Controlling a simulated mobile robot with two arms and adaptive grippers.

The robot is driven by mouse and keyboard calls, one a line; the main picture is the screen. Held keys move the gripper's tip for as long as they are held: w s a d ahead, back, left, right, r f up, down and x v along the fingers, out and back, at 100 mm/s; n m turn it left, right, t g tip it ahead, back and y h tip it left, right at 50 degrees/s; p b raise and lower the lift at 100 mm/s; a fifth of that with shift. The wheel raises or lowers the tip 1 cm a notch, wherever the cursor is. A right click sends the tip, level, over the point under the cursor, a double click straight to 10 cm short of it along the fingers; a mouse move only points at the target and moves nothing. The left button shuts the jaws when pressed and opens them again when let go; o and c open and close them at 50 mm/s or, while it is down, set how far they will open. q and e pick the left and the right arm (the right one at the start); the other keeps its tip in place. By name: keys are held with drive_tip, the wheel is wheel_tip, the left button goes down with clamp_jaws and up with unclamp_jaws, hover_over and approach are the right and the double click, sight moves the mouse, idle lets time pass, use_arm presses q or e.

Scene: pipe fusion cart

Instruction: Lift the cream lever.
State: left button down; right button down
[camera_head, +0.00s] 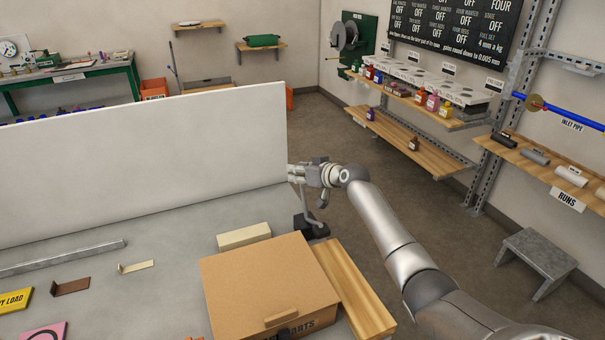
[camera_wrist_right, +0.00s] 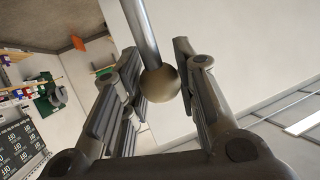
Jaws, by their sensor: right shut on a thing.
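The lever shows in the right wrist view as a grey metal rod with a tan, olive-toned ball knob (camera_wrist_right: 160,83). My right gripper (camera_wrist_right: 156,55) is shut on this knob, with one finger on each side of it. In the head view my right gripper (camera_head: 298,174) is at the right end of the white panel. A thin grey lever rod (camera_head: 303,199) shows below it, rising from a black base (camera_head: 313,228) on the grey table. The knob is hidden by the gripper in the head view. My left gripper is not in view.
A cardboard box (camera_head: 262,275) and a wooden board (camera_head: 352,287) lie just in front of the lever base. A cream block (camera_head: 244,236) lies behind the box. The tall white panel (camera_head: 140,150) stands along the table's back.

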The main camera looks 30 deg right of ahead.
drive_tip(key=shift+w+f+b, duration=0.2)
drive_tip(key=shift+w+b, duration=0.15)
drive_tip(key=shift+w, duration=0.3)
drive_tip(key=c, duration=1.5)
unclamp_jaws()
drive_tip(key=o, duration=0.4)
drive_tip(key=shift+w+f, duration=0.15)
drive_tip(key=v, duration=1.2)
